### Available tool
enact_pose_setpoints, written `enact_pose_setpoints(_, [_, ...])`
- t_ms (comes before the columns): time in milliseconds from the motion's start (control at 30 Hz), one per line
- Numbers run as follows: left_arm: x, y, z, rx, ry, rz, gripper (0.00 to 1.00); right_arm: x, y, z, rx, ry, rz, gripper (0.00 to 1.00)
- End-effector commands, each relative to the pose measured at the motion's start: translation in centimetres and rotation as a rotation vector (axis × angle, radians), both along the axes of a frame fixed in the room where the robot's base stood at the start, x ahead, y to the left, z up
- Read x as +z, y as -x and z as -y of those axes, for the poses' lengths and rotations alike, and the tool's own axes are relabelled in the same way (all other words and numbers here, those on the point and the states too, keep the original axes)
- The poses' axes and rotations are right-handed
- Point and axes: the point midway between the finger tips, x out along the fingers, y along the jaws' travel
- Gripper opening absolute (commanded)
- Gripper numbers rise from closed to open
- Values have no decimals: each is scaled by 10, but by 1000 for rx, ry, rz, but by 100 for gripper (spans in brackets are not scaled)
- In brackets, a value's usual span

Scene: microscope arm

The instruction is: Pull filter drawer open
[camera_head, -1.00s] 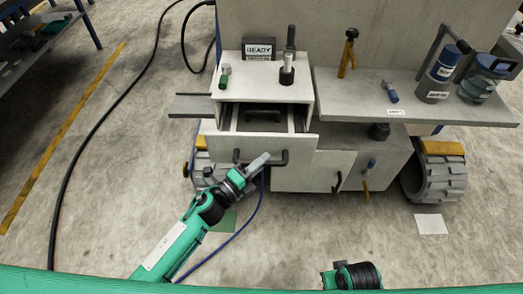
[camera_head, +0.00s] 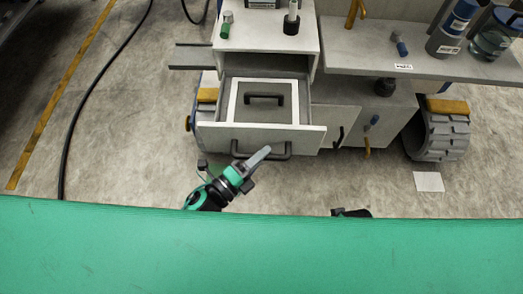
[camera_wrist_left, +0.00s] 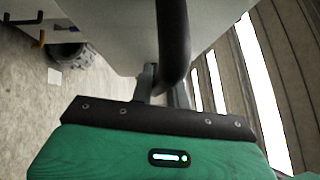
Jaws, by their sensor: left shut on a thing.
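The filter drawer (camera_head: 226,139) stands pulled well out of the white cabinet in the head view. Inside it lies a grey panel with a white frame and a dark handle (camera_head: 264,99). My left gripper (camera_head: 258,155) is at the drawer's front, shut on its dark bar handle (camera_head: 281,155). In the left wrist view the handle (camera_wrist_left: 173,45) runs between the fingers (camera_wrist_left: 160,85). Only a small dark part of my right arm shows at the lower middle of the head view; its gripper cannot be made out.
A grey shelf (camera_head: 430,66) to the right carries bottles (camera_head: 455,28) and a small blue-handled tool (camera_head: 399,43). A cabinet door (camera_head: 335,118) and a tracked wheel (camera_head: 441,130) are below it. Bare floor (camera_head: 120,150) lies to the left.

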Motion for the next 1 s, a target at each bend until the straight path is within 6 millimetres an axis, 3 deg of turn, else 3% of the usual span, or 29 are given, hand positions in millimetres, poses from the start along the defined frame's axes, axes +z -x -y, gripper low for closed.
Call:
enact_pose_setpoints(167, [-1, 0, 0, 1, -1, -1, 0, -2, 1, 0, 0, 1, -4, 36])
enact_pose_setpoints(200, [-1, 0, 0, 1, -1, -1, 22, -2, 1, 1, 0, 2, -5, 36])
enact_pose_setpoints(300, [-1, 0, 0, 1, -1, -1, 38, -3, 2, 1, 1, 2, -7, 36])
enact_pose_setpoints(767, [-1, 1, -1, 0, -1, -1, 38, -4, 2, 2, 2, 4, -7, 36])
enact_pose_setpoints(1000, [-6, 20, -20, 1, 0, -4, 38, -2, 1, 2, 2, 3, -4, 36])
